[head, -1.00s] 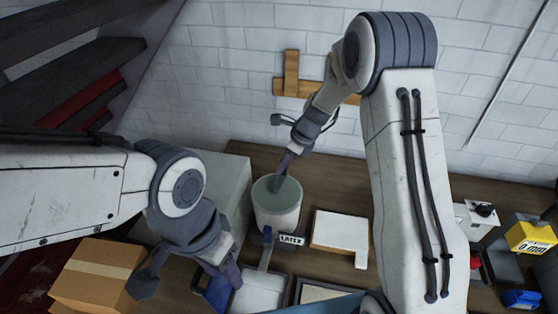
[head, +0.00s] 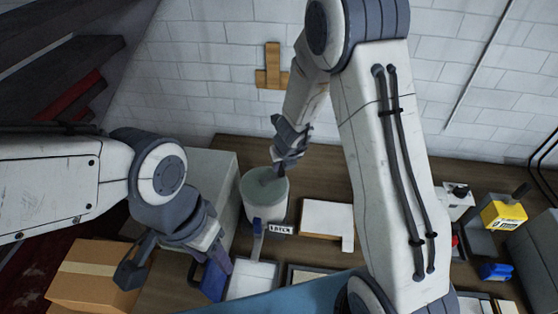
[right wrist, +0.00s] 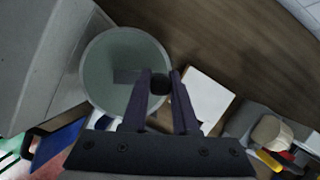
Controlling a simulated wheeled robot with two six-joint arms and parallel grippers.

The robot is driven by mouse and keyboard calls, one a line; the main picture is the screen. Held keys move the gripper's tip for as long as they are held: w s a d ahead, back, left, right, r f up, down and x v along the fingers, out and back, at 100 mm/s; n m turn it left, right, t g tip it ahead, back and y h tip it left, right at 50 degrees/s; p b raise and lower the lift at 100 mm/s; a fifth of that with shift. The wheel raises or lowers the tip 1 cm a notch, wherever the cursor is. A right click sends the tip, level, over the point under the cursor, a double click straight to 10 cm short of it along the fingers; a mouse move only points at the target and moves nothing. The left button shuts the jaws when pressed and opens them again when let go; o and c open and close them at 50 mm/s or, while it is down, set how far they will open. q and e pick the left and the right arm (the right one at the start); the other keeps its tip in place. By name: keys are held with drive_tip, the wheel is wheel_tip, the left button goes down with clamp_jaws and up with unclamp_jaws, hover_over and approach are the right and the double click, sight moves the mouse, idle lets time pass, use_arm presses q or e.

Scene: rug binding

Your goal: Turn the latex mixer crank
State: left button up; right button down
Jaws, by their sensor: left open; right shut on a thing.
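The latex mixer (head: 262,205) is a pale round bucket with a grey-green inside, standing on the bench behind a "LATEX" label (head: 281,229). My right gripper (head: 279,168) is over the back right of its rim. In the right wrist view, its two fingers close around a dark round crank knob (right wrist: 160,83). A flat grey crank arm (right wrist: 126,76) reaches from the knob over the mixer's middle. My left gripper (head: 212,267) is open, low at the front left, apart from the mixer. The crank is barely visible in the head view.
A white block (head: 326,217) lies right of the mixer. A grey cabinet (head: 207,180) stands close on its left. A cardboard box (head: 92,272) and a blue item (head: 213,281) are near my left gripper. A yellow device (head: 503,214) stands far right.

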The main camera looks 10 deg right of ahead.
drive_tip(key=s+m, duration=0.1)
drive_tip(key=m, duration=0.1)
drive_tip(key=m+h, duration=0.1)
drive_tip(key=shift+s+a+r+m, duration=0.1)
drive_tip(key=shift+s+a+m, duration=0.05)
drive_tip(key=shift+s+m, duration=0.25)
drive_tip(key=m, duration=0.1)
drive_tip(key=s+m+h, duration=0.1)
drive_tip(key=shift+a+m+p, duration=0.25)
drive_tip(key=shift+m+p, duration=0.05)
drive_tip(key=shift+p, duration=0.1)
drive_tip(key=m, duration=0.1)
drive_tip(key=s+m+g+h, duration=0.1)
drive_tip(key=shift+a+m, duration=0.3)
drive_tip(key=shift+a, duration=0.1)
drive_tip(key=shift+s+a+m+g+h, duration=0.3)
drive_tip(key=shift+a+m, duration=0.05)
drive_tip(key=shift+m, duration=0.65)
drive_tip(key=shift+s+a+m+g+h, duration=0.3)
drive_tip(key=shift+a+m, duration=0.05)
drive_tip(key=shift+m, duration=0.65)
drive_tip(key=c, duration=0.7)
unclamp_jaws()
